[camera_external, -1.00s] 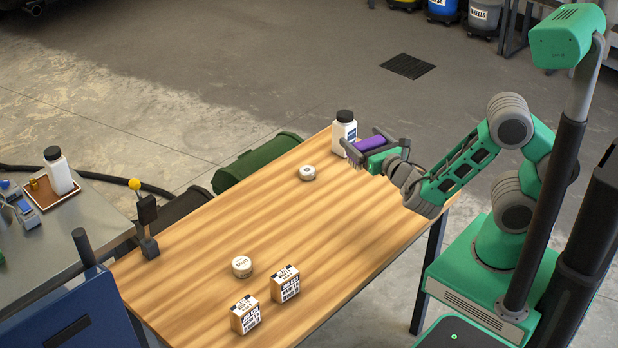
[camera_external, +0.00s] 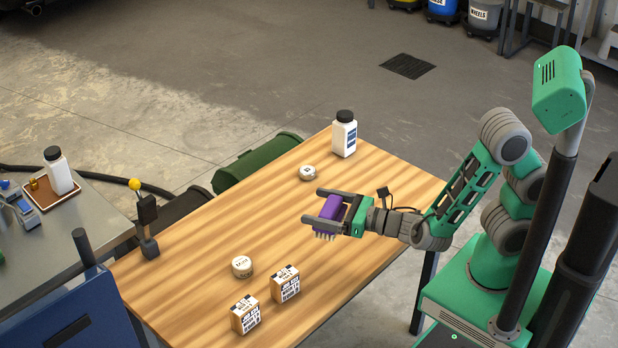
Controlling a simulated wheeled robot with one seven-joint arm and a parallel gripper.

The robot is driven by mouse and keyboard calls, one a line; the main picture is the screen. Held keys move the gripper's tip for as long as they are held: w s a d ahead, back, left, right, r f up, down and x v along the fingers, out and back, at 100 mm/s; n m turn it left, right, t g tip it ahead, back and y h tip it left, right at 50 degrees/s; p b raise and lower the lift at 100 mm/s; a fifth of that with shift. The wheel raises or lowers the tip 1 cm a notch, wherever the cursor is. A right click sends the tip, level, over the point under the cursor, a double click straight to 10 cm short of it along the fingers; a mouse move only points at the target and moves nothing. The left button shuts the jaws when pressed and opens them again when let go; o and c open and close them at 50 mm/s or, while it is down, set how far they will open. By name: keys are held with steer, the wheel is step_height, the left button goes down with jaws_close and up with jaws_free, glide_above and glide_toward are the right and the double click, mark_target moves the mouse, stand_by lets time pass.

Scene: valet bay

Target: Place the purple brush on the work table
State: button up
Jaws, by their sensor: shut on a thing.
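The purple brush (camera_external: 329,212) is between the fingers of my gripper (camera_external: 318,206), which is shut on it. Its pale bristles point down toward the wooden work table (camera_external: 210,260). The brush is over the middle right part of the table top. It looks a little above the surface, but I cannot tell the exact gap from this view.
A white bottle (camera_external: 344,136) with a black cap stands at the table's far end. A small round tin (camera_external: 308,173) is behind my gripper. Another tin (camera_external: 242,266) and two boxes (camera_external: 285,284) (camera_external: 245,314) stand nearer the front. The wood left of my gripper is clear.

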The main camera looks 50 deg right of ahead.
steer(key=w+a+f, duration=0.2)
steer(key=w+f, duration=0.1)
steer(key=w+a+f+b, duration=0.1)
steer(key=w+a+f, duration=0.1)
steer(key=w, duration=0.2)
steer(key=w+a+f, duration=0.2)
steer(key=w+f, duration=0.1)
steer(key=w, duration=0.1)
steer(key=shift+w+a+f+b, duration=0.1)
steer(key=shift+w+f+b, duration=0.15)
steer(key=shift+f+b, duration=0.1)
steer(key=shift+w+a+f, duration=0.1)
steer(key=shift+w+f, duration=0.15)
steer(key=f, duration=0.1)
steer(key=f+b, duration=0.1)
steer(key=f, duration=0.1)
steer(key=shift+w+a+f, duration=0.2)
steer(key=shift+f, duration=0.1)
steer(key=shift+f, duration=0.15)
steer(key=o, duration=1.2)
